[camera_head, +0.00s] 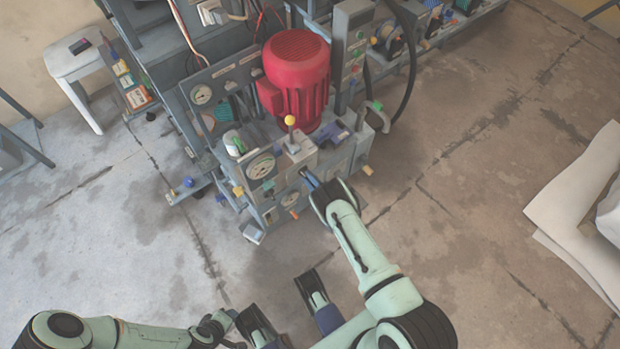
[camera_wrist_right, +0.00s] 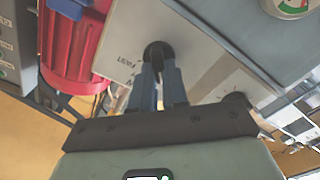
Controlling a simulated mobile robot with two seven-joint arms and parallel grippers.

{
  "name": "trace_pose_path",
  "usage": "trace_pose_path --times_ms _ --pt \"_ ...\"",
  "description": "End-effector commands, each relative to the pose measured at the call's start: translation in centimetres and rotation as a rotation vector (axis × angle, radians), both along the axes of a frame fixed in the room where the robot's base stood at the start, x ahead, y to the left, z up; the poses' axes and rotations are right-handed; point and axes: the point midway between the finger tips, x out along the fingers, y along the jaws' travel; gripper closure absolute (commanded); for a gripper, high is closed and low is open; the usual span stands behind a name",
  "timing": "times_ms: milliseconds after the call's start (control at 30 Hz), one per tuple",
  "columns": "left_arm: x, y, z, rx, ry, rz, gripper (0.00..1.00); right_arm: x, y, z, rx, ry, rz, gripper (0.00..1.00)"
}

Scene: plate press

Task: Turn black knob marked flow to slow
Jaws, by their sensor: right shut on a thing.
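The black knob (camera_wrist_right: 157,52) sits on a light grey panel face of the machine, with small dark lettering beside it. My right gripper (camera_head: 309,178) reaches the front of the machine from below right. In the right wrist view its two blue-grey fingers (camera_wrist_right: 160,85) are shut on the knob, one on each side. In the head view the knob is hidden by my gripper.
A red motor (camera_head: 300,75) stands on the machine behind the panel. A white stool (camera_head: 80,58) stands at the left.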

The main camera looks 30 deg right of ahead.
Motion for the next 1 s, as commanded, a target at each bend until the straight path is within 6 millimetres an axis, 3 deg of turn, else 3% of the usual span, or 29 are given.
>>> trace_pose_path --times_ms 700,733,800,1000 --pt "-0.1 -0.04 0.04 -0.001 0.003 -0.001 0.57 -0.15 -0.09 -0.24 -0.072 0.001 -0.003 1.0" --pt "-0.1 -0.04 0.04 -0.001 0.003 -0.001 0.57 -0.16 -0.09 -0.24 -0.072 0.001 -0.003 0.76" --pt "-0.09 -0.04 0.04 -0.001 0.003 -0.001 0.57 -0.14 -0.09 -0.22 -0.071 0.0 -0.002 0.61" --pt "-0.08 -0.03 0.04 -0.001 0.002 -0.001 0.57 -0.08 -0.04 -0.12 -0.07 -0.004 -0.001 0.61"
